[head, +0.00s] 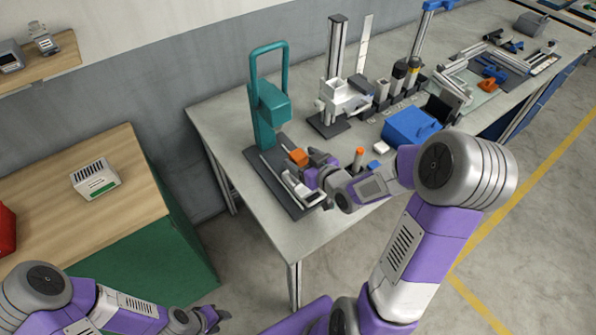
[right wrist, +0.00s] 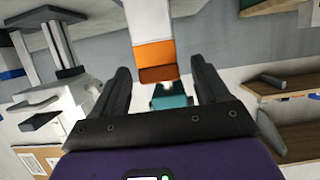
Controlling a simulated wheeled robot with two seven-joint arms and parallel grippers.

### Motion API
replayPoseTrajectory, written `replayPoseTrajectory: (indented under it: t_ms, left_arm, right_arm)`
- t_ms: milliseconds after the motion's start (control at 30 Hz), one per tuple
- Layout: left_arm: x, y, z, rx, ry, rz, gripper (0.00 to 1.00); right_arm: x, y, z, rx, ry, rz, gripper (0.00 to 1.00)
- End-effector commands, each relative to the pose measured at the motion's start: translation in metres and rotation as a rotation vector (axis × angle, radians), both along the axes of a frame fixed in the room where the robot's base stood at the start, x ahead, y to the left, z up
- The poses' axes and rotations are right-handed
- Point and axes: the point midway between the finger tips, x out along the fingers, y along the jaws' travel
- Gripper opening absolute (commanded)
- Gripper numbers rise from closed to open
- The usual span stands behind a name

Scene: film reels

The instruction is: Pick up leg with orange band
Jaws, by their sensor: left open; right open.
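The leg with the orange band (right wrist: 153,52) shows in the right wrist view as a pale square bar with an orange band and a darker brown-orange end. It extends down from the top edge, between the open fingers of my right gripper (right wrist: 158,88), with gaps to both sides. In the head view an orange piece (head: 299,157), probably this band, shows beside my right gripper (head: 308,173) above the dark base of the teal press; contact cannot be told. My left gripper (head: 217,317) is open and empty at the bottom, away from the bench.
The teal press (head: 268,105) stands just behind the right gripper. An orange-topped post (head: 358,158), a small white block (head: 380,147) and a blue box (head: 411,127) are close to my right wrist. A wooden-topped cabinet (head: 90,215) is at left.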

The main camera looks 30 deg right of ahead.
Motion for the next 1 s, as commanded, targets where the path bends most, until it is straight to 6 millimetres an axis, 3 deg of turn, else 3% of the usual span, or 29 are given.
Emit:
replayPoseTrajectory:
  t_ms: [233,533,1000]
  left_arm:
    - [0.0,0.0,-0.003,0.0,0.0,0.0,0.43]
    - [0.0,0.0,-0.003,0.0,0.0,0.0,0.43]
    - [0.0,0.0,-0.003,0.0,0.0,0.0,0.43]
  right_arm:
    - [0.035,0.003,-0.01,0.001,0.0,0.002,0.74]
    - [0.039,0.003,-0.01,0.0,0.0,-0.001,0.74]
    - [0.039,0.003,-0.01,0.0,0.0,-0.001,0.04]
